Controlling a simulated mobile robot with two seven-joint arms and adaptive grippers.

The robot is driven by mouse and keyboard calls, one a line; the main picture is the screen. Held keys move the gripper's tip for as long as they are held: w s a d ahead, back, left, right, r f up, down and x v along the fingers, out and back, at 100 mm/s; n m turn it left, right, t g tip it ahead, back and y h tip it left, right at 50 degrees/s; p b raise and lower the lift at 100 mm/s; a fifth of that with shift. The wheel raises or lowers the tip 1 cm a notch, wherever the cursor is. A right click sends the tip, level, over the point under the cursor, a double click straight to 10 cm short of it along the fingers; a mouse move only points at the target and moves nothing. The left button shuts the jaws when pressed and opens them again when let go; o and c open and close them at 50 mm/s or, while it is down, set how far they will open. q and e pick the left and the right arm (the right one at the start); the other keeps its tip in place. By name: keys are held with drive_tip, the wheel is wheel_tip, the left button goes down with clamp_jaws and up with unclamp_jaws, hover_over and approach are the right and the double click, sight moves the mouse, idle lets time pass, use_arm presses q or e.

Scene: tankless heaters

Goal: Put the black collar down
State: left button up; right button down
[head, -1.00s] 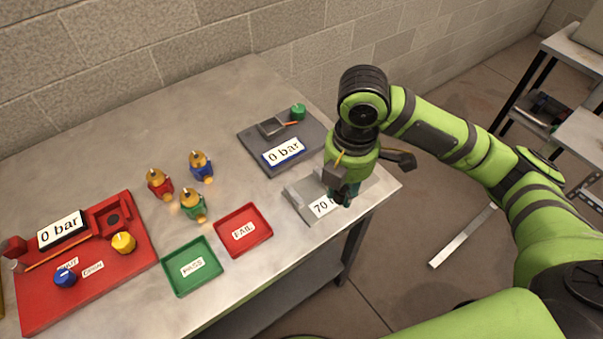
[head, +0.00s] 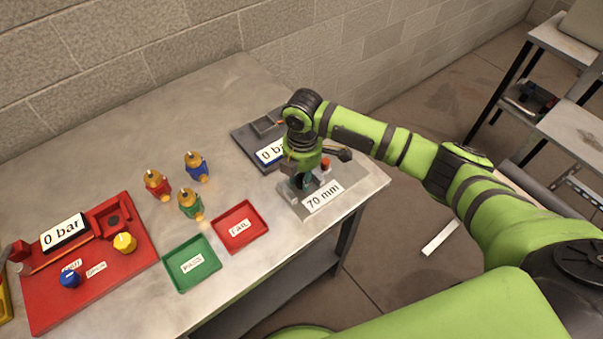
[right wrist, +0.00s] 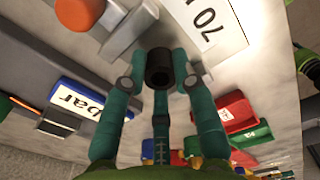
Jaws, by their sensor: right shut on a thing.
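The black collar (right wrist: 160,69) shows in the right wrist view as a short dark tube between the teal fingertips. My right gripper (head: 301,184) is shut on it, over the left part of the grey plate labelled "70 mm" (head: 350,185). I cannot tell whether the collar touches the plate. The plate's label also shows in the right wrist view (right wrist: 208,27). My left gripper is not in view.
An orange-red knob (head: 326,163) stands close to the gripper. Behind is a dark grey panel (head: 246,142) labelled "0 bar". The red FAIL tray (head: 262,236) and green PASS tray (head: 217,267) lie left. Several brass-topped valves and a red panel (head: 125,270) lie farther left.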

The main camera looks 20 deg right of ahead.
sight(302, 177)
drive_tip(key=shift+f, duration=0.2)
drive_tip(key=shift+f, duration=0.2)
drive_tip(key=c, duration=1.3)
unclamp_jaws()
drive_tip(key=shift+o, duration=0.2)
wheel_tip(302, 177, up, 12)
drive_tip(key=b, duration=0.2)
drive_tip(key=shift+r, duration=0.25)
